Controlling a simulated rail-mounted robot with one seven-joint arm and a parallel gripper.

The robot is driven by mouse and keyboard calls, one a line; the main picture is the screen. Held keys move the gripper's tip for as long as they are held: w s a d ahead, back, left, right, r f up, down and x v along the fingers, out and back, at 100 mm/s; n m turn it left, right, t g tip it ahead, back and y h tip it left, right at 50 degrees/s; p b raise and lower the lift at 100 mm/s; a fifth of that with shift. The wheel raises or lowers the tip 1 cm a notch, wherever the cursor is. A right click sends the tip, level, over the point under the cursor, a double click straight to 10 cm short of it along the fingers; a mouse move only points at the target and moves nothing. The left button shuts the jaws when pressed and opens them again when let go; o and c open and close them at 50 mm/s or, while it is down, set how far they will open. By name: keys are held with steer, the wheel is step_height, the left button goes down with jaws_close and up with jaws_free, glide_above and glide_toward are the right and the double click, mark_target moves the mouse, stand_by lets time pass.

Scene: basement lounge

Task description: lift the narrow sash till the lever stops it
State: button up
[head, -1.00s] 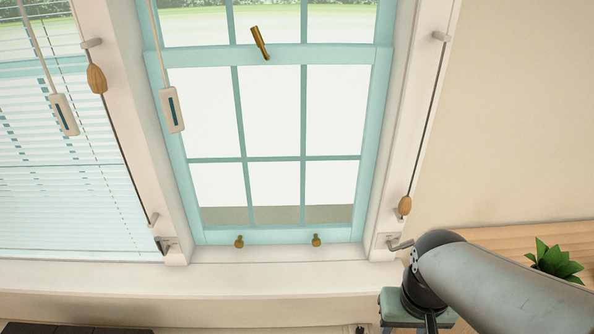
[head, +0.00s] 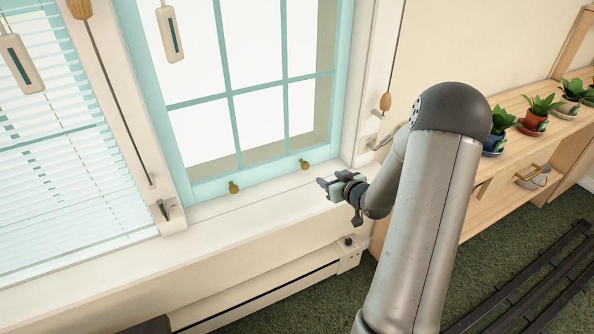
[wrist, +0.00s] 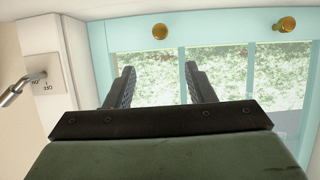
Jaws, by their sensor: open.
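The teal sash (head: 228,92) has white-lit panes and its bottom rail rests down at the sill. Two brass knobs, the left (head: 234,187) and the right (head: 305,164), stick out of that rail. Both knobs also show in the wrist view, one near top centre (wrist: 160,31) and one at top right (wrist: 286,25). My gripper (head: 324,188) is open and empty, just in front of the sill and below right of the right knob, touching neither. In the wrist view its two fingers (wrist: 160,88) stand apart, pointing at the window.
A metal crank (head: 383,142) sits on the right jamb; it shows at left in the wrist view (wrist: 18,90). A window with blinds (head: 60,150) is at left. Hanging pulls (head: 171,34) dangle in front. Potted plants (head: 535,117) stand on a wooden shelf at right.

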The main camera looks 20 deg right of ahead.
mark_target(306, 166)
steer(key=x, duration=1.6)
steer(key=shift+f, duration=0.15)
